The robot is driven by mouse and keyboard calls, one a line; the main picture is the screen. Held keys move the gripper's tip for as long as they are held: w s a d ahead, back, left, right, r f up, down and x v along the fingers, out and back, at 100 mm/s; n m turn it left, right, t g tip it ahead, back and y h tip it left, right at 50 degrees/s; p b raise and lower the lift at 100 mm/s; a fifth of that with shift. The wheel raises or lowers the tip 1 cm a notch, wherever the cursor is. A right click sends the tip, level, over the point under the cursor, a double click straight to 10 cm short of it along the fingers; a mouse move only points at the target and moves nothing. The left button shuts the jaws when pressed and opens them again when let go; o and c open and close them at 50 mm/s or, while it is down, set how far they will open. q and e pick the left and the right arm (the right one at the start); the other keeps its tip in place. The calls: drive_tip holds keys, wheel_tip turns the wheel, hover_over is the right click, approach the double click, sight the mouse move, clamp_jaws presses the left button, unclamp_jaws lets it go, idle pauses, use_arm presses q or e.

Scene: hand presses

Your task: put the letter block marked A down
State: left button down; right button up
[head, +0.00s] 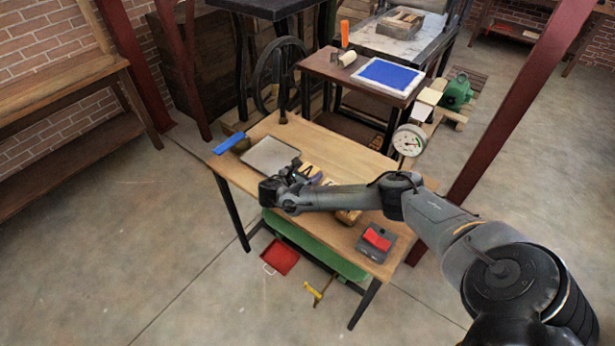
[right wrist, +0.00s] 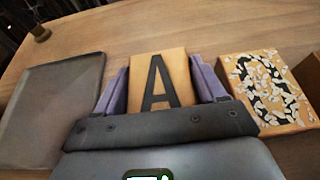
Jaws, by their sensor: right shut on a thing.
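The letter block marked A (right wrist: 160,68) is a tan wooden block with a black A on its face. My right gripper (right wrist: 158,82) is shut on it, with one purple finger on each side. In the head view the block (head: 307,169) shows small at the right gripper (head: 305,175), over the wooden table (head: 352,158). I cannot tell whether the block touches the tabletop. My left gripper is not in view.
A flat grey plate (head: 271,157) lies left of the block. A block with a flaked black letter (right wrist: 268,92) is on the right in the wrist view.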

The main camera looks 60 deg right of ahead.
drive_tip(key=shift+f, duration=0.4)
drive_tip(key=o, duration=1.1)
drive_tip(key=shift+f, duration=0.1)
